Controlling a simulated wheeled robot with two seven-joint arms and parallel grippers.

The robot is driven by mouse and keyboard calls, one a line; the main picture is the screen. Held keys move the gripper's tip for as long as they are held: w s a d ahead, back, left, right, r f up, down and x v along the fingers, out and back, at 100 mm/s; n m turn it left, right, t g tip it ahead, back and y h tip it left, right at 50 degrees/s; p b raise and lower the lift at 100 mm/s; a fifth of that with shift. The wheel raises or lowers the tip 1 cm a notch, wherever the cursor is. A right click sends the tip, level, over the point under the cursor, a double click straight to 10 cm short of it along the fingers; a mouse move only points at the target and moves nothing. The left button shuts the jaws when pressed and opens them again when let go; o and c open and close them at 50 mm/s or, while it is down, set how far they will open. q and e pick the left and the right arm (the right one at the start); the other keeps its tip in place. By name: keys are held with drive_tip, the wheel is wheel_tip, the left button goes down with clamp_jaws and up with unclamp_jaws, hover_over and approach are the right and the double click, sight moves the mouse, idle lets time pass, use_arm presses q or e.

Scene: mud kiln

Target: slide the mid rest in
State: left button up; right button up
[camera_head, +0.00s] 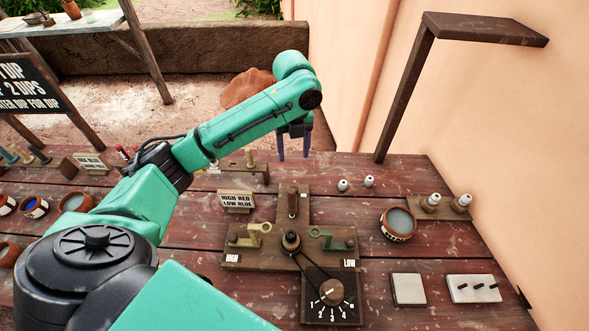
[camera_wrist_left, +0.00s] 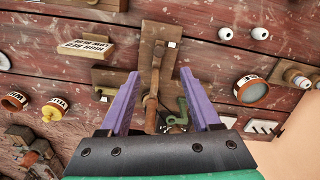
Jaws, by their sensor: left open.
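A dark wooden fixture (camera_head: 262,262) marked HIGH and LOW stands on the table, with a brass hook (camera_head: 250,231) on its left and a green hook (camera_head: 325,234) on its right. I cannot tell which part is the mid rest. A dial (camera_head: 331,291) numbered from 1 is at the front, joined by a dark band to a round knob (camera_head: 291,241). My left gripper (camera_head: 293,147) is open and empty above the table's back edge, behind the fixture. In the left wrist view a brown rod (camera_wrist_left: 151,108) shows between its fingers (camera_wrist_left: 160,85). My right gripper is out of view.
A sign (camera_head: 237,201) reading HIGH RED LOW BLUE stands left of the fixture. A tall wooden bracket (camera_head: 405,90) rises at the back right. My left arm covers the table's left part.

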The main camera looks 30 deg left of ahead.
use_arm(q)
drive_tip(key=f, duration=0.4)
drive_tip(key=f+p, duration=0.1)
drive_tip(key=f, duration=0.4)
drive_tip(key=f+p, duration=0.1)
drive_tip(key=f, duration=0.3)
drive_tip(key=shift+s+d+f, duration=0.15)
drive_tip(key=shift+s, duration=0.25)
drive_tip(key=shift+s+f, duration=0.1)
drive_tip(key=shift+f, duration=0.25)
drive_tip(key=shift+d, duration=0.1)
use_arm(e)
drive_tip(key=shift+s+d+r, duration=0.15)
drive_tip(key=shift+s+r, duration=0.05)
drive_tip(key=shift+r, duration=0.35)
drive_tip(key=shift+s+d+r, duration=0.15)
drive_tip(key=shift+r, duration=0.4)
use_arm(q)
drive_tip(key=shift+c, duration=0.3)
clamp_jaws()
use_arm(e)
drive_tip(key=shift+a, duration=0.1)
use_arm(q)
drive_tip(key=shift+r, duration=0.1)
